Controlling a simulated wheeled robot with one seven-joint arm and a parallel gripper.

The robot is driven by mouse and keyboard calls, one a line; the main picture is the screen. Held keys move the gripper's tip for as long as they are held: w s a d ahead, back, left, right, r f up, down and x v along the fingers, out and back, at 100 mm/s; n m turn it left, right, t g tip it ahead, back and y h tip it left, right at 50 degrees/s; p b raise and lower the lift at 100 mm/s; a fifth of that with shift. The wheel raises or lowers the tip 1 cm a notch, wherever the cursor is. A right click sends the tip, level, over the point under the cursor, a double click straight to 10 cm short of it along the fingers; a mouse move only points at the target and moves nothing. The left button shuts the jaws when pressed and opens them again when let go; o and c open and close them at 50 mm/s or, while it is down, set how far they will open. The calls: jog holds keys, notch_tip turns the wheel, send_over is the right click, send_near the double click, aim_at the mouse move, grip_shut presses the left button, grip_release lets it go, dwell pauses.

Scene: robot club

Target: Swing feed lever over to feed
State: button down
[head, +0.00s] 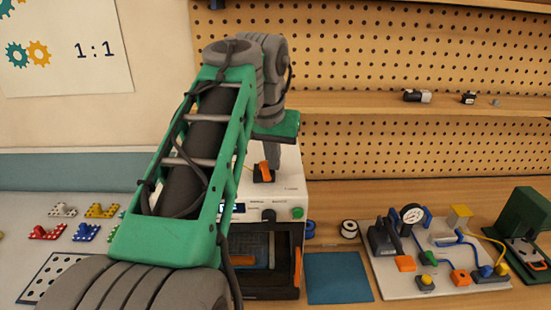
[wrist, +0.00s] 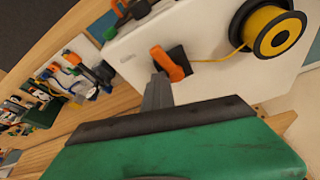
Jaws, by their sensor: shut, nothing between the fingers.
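The orange feed lever (head: 264,172) stands on a small black base on top of the white printer-like machine (head: 290,184). In the wrist view the lever (wrist: 167,63) slants across its dark base, close to the start of a yellow strand. My gripper (head: 272,158) points down over the machine top, right behind or beside the lever. In the wrist view my gripper (wrist: 157,88) is shut and empty, its tips at the lever's lower end. I cannot tell whether they touch it. My arm hides the machine's left side in the head view.
A yellow spool (wrist: 270,31) sits on the machine top. The machine's front has a green button (head: 298,213) and an orange door handle (head: 297,266). A blue mat (head: 338,278) and a white board (head: 440,283) with parts lie to the right. A pegboard shelf (head: 350,103) is behind.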

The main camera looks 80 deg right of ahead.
aim_at(271, 186)
jog(key=shift+w+d, duration=0.1)
jog(key=shift+d, duration=0.05)
jog(key=p+v, duration=0.4)
jog(key=v, duration=0.3)
jog(key=shift+r, duration=0.25)
dwell(0.4)
